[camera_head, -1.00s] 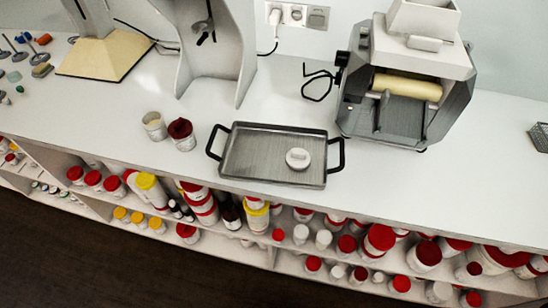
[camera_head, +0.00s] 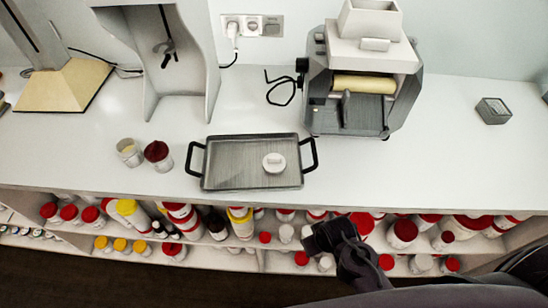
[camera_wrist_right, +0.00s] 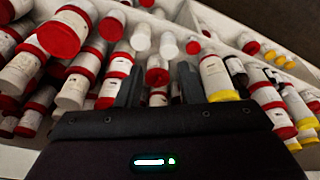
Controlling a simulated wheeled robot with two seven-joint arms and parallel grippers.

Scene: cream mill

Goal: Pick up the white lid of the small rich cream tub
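A round white lid (camera_head: 274,163) with a raised bar on top lies on the right part of the grey metal tray (camera_head: 225,170) in the head view. A small white tub with pale content (camera_head: 129,152) stands open on the counter left of the tray. My right gripper (camera_head: 312,238) is in front of the shelves, below and right of the lid, apart from it. In the right wrist view its two fingers (camera_wrist_right: 160,85) are spread with nothing between them. The lid is not in the wrist view. My left gripper is not in view.
A roller mill (camera_head: 350,95) stands behind the tray, right. The tray has black handles at both ends. Shelves below hold many jars (camera_head: 403,232).

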